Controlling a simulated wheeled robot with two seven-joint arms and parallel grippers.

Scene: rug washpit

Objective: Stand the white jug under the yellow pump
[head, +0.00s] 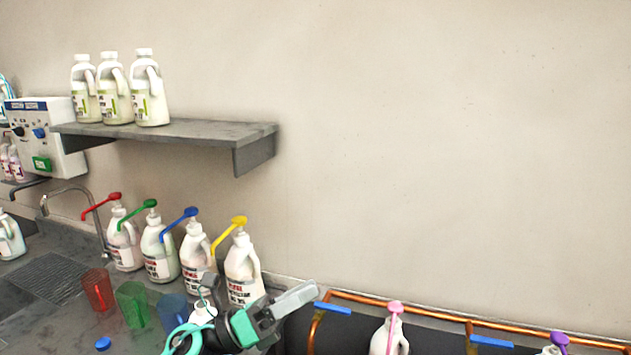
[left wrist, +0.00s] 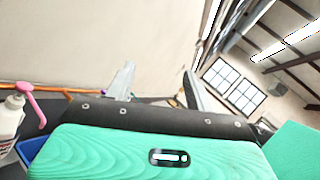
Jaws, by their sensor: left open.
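The yellow pump (head: 237,222) tops a white bottle (head: 243,268) at the right end of a row of pump bottles on the counter. A small white object (head: 203,313) stands in front of that row, largely hidden by my left arm; it may be the white jug, but I cannot tell. My left gripper (head: 285,305) is in front and to the right of the yellow-pump bottle, tilted up to the right. In the left wrist view its fingers (left wrist: 160,88) are apart with nothing between them. My right gripper is not in view.
Red (head: 98,290), green (head: 132,304) and blue (head: 172,312) jugs stand before the bottles with red, green and blue pumps. A shelf (head: 200,130) with white bottles hangs above. Copper pipe (head: 400,312) and pink-pump (head: 390,335) and purple-pump bottles are at right.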

